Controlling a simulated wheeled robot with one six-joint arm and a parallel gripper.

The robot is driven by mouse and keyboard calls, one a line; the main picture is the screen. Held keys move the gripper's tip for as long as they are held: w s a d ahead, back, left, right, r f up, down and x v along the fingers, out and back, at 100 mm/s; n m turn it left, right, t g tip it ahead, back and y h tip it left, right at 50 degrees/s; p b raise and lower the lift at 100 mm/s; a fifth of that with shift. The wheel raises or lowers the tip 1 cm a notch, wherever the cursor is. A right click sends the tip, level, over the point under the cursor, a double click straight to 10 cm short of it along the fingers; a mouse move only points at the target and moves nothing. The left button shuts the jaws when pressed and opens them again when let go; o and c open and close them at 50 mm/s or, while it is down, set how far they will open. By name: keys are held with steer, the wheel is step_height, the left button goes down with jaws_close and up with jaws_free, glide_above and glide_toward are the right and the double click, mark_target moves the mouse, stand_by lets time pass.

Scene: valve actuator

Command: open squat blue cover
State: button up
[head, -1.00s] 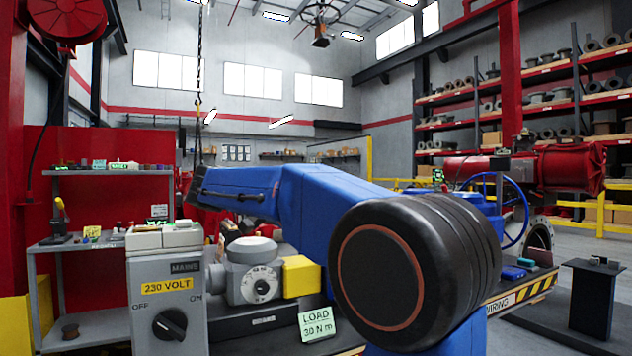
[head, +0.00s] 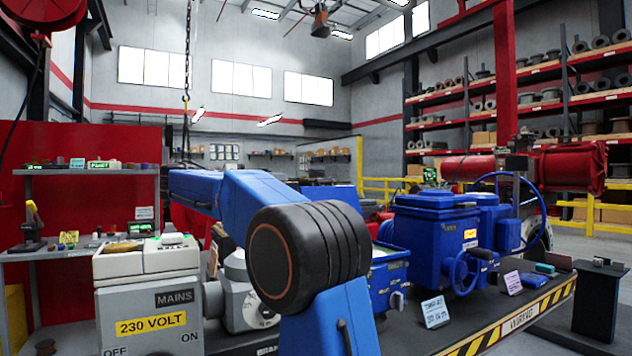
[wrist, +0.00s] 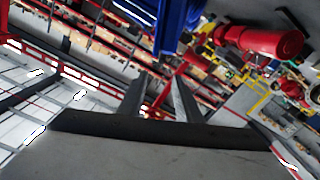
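A blue valve actuator with a broad, low box-shaped housing and lid (head: 436,200) stands on the bench right of my arm in the head view. Another blue housing adjoins it behind and to the right. I cannot tell for certain which part is the squat cover. In the wrist view, a blue body (wrist: 178,25) hangs into the top of the tilted picture, beyond my fingers. My gripper (wrist: 160,97) shows there with its two dark fingers apart and nothing between them. In the head view my gripper is hidden behind my blue arm.
A grey mains box (head: 150,295) stands at the front left. A blue handwheel (head: 515,205) is at the right. A dark pedestal (head: 597,300) stands at far right.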

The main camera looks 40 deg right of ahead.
glide_toward(333, 179)
steer(key=x, duration=0.4)
steer(key=w+x, duration=0.1)
steer(key=x, duration=0.2)
steer(key=shift+s+d, duration=0.1)
steer(key=shift+d, duration=0.1)
steer(key=shift+c, duration=0.3)
jaws_close()
steer(key=shift+s, duration=0.1)
